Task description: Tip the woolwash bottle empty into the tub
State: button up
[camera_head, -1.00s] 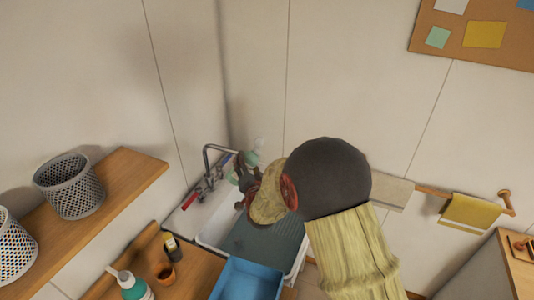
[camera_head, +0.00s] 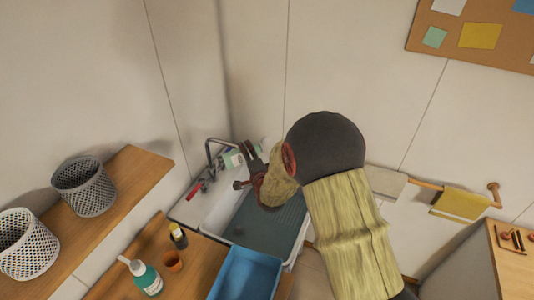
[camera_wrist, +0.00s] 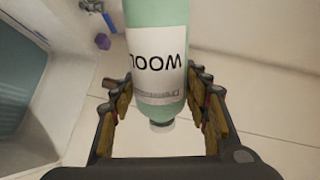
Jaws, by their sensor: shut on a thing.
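The woolwash bottle (camera_wrist: 158,75) is pale green with a white label, upside down in the wrist view, and a pale end toward my wrist. My gripper (camera_wrist: 160,110) is shut on it, one finger on each side. In the head view my gripper (camera_head: 252,172) is over the far part of the white tub (camera_head: 212,222); the bottle (camera_head: 231,158) lies tilted toward sideways near the tap. I cannot tell whether liquid is flowing.
A grey-green ribbed board (camera_head: 270,222) covers part of the tub. A blue bin (camera_head: 247,272) stands in front.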

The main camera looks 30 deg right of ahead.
aim_at(254, 145)
jog(key=shift+w+r+m, duration=0.1)
jog(key=shift+r+m, duration=0.5)
jog(key=shift+d+r+m, duration=0.15)
jog(key=shift+r+m, duration=0.1)
jog(key=shift+m, duration=0.15)
jog(key=shift+d+r+m+y, duration=0.25)
jog(key=shift+r+m+y, duration=0.35)
jog(key=shift+r+m, duration=0.45)
jog(key=shift+d+f+m, duration=0.1)
jog(key=shift+f+m, duration=0.05)
jog(key=shift+m, duration=0.1)
jog(key=shift+d+r+m+y+p, duration=0.35)
jog(key=shift+r+m, duration=0.15)
jog(key=shift+m, duration=0.3)
jog(key=shift+d+r+m, duration=0.1)
jog(key=shift+r+m, duration=0.05)
jog(key=shift+m, duration=0.25)
jog(key=shift+s+d+r+m+t+y+p, duration=0.25)
jog(key=shift+d+r+m+t+p, duration=0.15)
jog(key=shift+m+p, duration=0.4)
dwell(3.7)
